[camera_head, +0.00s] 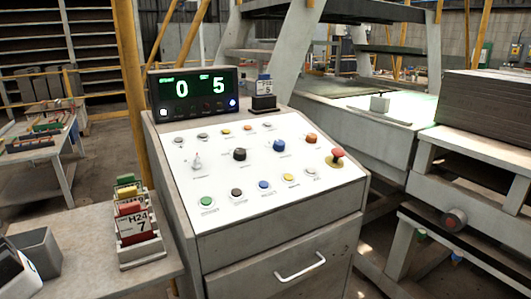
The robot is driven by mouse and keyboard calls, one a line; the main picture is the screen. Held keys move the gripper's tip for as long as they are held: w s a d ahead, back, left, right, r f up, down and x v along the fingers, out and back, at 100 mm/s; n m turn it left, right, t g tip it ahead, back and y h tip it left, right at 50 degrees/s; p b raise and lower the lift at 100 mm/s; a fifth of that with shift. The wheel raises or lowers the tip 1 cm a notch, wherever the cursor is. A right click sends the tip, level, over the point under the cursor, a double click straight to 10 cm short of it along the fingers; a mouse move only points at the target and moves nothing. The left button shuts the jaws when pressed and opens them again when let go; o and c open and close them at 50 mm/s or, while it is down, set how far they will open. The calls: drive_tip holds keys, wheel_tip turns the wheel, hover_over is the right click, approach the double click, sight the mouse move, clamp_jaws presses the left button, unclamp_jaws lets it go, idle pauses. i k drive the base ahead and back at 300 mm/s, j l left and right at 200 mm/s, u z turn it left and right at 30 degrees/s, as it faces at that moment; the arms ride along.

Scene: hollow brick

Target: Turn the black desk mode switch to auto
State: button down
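The black switch (239,154) is a round knob near the middle of the white sloping panel of the control desk (210,250). Its pointer direction and the labels around it are too small to read. A blue knob (278,146) sits to its right and a silver toggle (196,161) to its left. A darker flat button (237,192) lies below it.
A red mushroom button (337,155) stands up at the panel's right side. A display (195,91) showing 0 and 5 stands behind the panel. A side table at left holds a card rack (140,252) and a grey bin (38,253). The space above the panel is clear.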

sight(240, 154)
drive_tip(key=i+j+z, duration=0.1)
drive_tip(key=z, duration=0.15)
drive_tip(key=i+j+z, duration=0.2)
drive_tip(key=j, duration=0.15)
drive_tip(key=i, duration=0.85)
